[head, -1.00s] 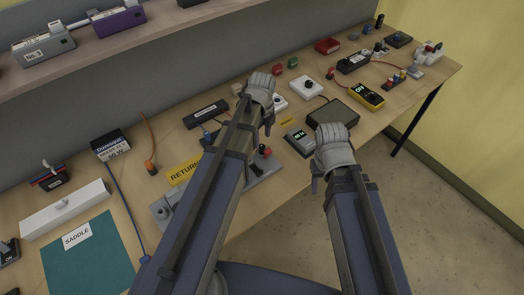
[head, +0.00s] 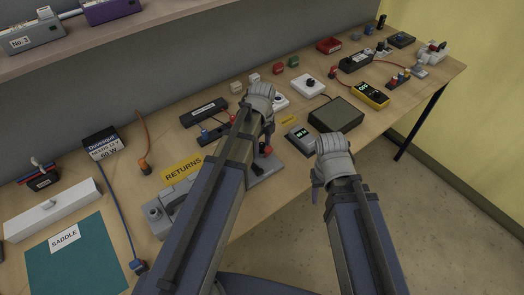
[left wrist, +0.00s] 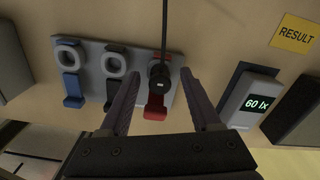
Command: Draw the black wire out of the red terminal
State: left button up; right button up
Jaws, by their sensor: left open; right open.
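The grey terminal board (left wrist: 95,48) carries blue, black and red terminals in the left wrist view. The red terminal (left wrist: 155,112) is at the board's right end. A black plug (left wrist: 159,77) sits at it, and the black wire (left wrist: 165,25) runs from the plug to the top of the picture. My left gripper (left wrist: 160,78) is open, its fingers on either side of the plug with gaps showing. In the head view, my left gripper (head: 265,118) partly hides the terminal board (head: 266,168). My right gripper (head: 318,180) is open and empty, near the bench's front edge.
A light meter reading 60 lx (left wrist: 250,102) stands right of the board. A dark panel (head: 336,115) lies behind my right gripper, with a yellow multimeter (head: 371,95) beyond. Other devices crowd the back. The teal mat (head: 85,265) is at the left.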

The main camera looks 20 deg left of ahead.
aim_at(262, 144)
pick_arm(q)
grip_shut()
dwell(0.4)
jog(key=shift+r, duration=0.15)
notch_tip(262, 144, up, 10)
jog(key=p, duration=1)
jog(key=shift+r, duration=0.15)
jog(key=shift+r+p, duration=0.7)
jog(key=shift+p, duration=0.25)
jog(key=shift+r, duration=0.1)
